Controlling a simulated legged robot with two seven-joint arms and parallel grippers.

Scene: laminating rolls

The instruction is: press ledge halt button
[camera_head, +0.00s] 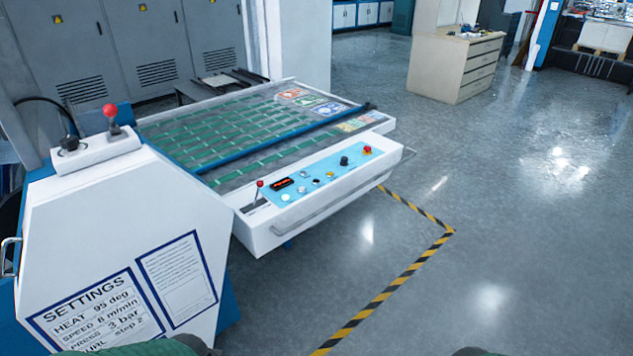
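The ledge (300,222) is the white front edge of the laminating machine, with a light blue control panel (322,186) on it. A small red button (367,150), which looks like the halt button, sits at the panel's far right end. A black knob (344,161) is beside it. Further left on the panel are several small buttons and a red-lit display (282,184). A red-tipped lever (259,185) stands at the ledge's left end. Neither gripper can be made out; only dark and green shapes, probably my own arms, show at the bottom edge.
A white side housing (120,220) with a settings sign (97,312) and a red ball knob (109,111) stands at left. A rail (330,210) runs along the ledge's front. Yellow-black floor tape (385,294) marks the floor. Open floor lies to the right; a drawer cabinet (456,68) stands behind.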

